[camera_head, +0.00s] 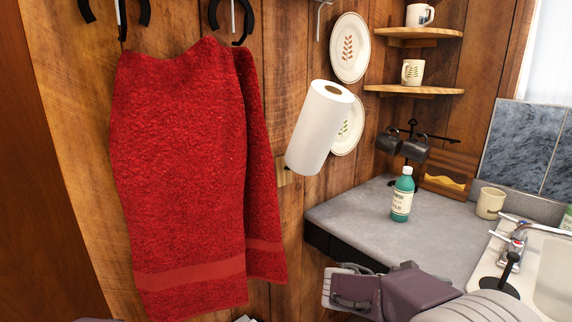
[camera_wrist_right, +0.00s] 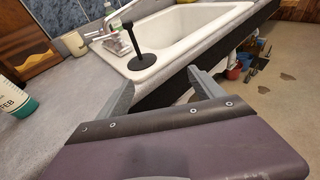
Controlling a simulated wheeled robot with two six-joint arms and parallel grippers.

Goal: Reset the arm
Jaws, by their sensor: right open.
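My right arm comes in from the lower right in the head view, with its purple-grey wrist and right gripper (camera_head: 345,288) in front of the counter's near edge. In the right wrist view, the two grey fingers of this gripper (camera_wrist_right: 160,80) stand wide apart with nothing between them. A black plunger-like tool (camera_wrist_right: 133,47) and the white sink (camera_wrist_right: 185,40) lie beyond the fingers.
The grey counter (camera_head: 345,218) holds a green bottle (camera_head: 402,196), a beige mug (camera_head: 490,203) and a dark mug rack (camera_head: 412,140). A faucet (camera_head: 514,245) stands by the sink. A red towel (camera_head: 180,170) and a paper roll (camera_head: 320,125) are on the wooden wall.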

